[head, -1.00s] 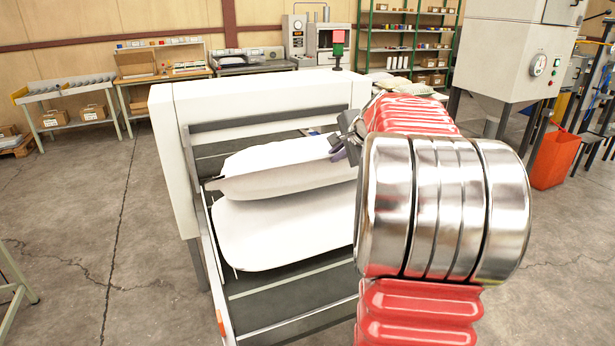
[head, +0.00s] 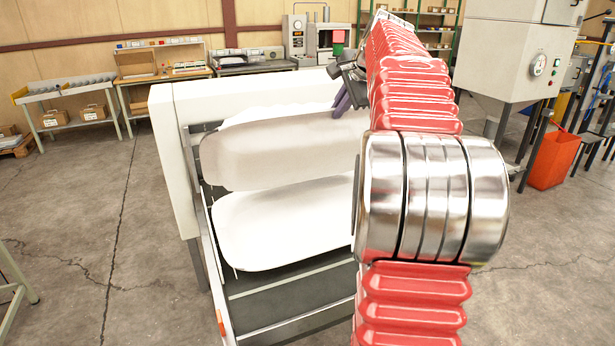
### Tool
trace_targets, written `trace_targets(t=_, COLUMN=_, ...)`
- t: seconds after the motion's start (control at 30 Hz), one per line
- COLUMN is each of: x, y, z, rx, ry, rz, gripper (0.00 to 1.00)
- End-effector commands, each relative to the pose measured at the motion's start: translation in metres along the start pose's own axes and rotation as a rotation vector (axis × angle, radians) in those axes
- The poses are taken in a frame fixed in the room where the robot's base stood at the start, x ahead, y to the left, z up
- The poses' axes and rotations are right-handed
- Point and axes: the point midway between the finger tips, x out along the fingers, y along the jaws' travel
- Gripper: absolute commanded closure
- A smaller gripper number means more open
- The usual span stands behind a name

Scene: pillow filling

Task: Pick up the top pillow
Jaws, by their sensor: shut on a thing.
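The top pillow (head: 270,153) is a pale, off-white flat pillow with rounded ends. It hangs tilted from my gripper (head: 342,104), whose purple fingers are shut on its upper right edge. Its right end is hidden behind my red arm. Below and in front of it, another white pillow (head: 275,222) lies on the machine's roller bed. A white edge shows behind the top of the held pillow; I cannot tell whether it is another pillow.
The white machine frame (head: 173,165) stands close on the left and behind the pillows. The dark bed (head: 285,300) is bare toward the front. A red bin (head: 552,158) and a grey cabinet (head: 515,55) stand at the right. Open floor lies at the left.

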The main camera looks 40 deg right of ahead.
Motion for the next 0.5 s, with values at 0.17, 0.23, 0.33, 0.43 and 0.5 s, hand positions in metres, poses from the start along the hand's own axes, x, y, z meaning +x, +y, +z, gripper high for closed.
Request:
trace_targets(t=0.17, x=-0.0032, y=-0.003, z=0.0003, rx=0.0, ry=0.001, rz=-0.004, gripper=1.0)
trace_targets(t=0.23, x=-0.0031, y=-0.0031, z=0.0003, rx=0.0, ry=0.001, rz=-0.004, gripper=1.0)
trace_targets(t=0.33, x=-0.0036, y=-0.0036, z=0.0003, rx=0.0, ry=0.001, rz=-0.005, gripper=1.0)
trace_targets(t=0.43, x=-0.0067, y=-0.0067, z=0.0002, rx=0.0, ry=0.001, rz=-0.006, gripper=1.0)
trace_targets(t=0.5, x=-0.011, y=-0.0112, z=0.0, rx=0.0, ry=0.002, rz=-0.007, gripper=1.0)
